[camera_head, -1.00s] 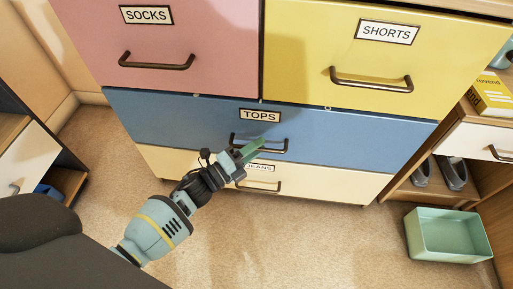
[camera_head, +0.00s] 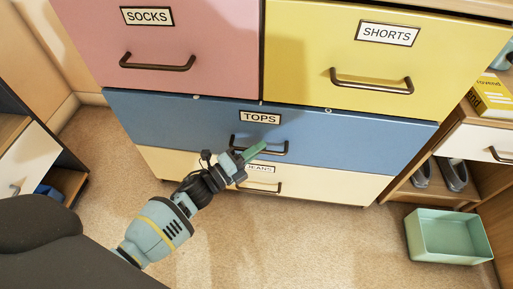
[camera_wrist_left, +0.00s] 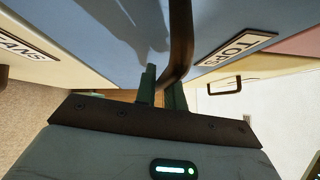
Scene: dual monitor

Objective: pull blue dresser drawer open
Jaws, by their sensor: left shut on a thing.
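The blue dresser drawer (camera_head: 165,118) labelled TOPS spans the dresser below the pink and yellow drawers. Its dark curved handle (camera_head: 277,151) is partly hidden by my left gripper (camera_head: 250,153) in the head view. In the left wrist view, the handle (camera_wrist_left: 181,38) runs down between the fingers of my left gripper (camera_wrist_left: 162,92), which is shut on it. The drawer front looks about level with the fronts around it; I cannot tell whether it stands slightly out. My right gripper is not in view.
Above are the pink SOCKS drawer (camera_head: 175,45) and yellow SHORTS drawer (camera_head: 390,60); below is the cream JEANS drawer (camera_head: 330,185). A green open bin (camera_head: 445,255) stands on the carpet at right, near a shelf with grey shoes (camera_head: 455,172). The carpet before the dresser is clear.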

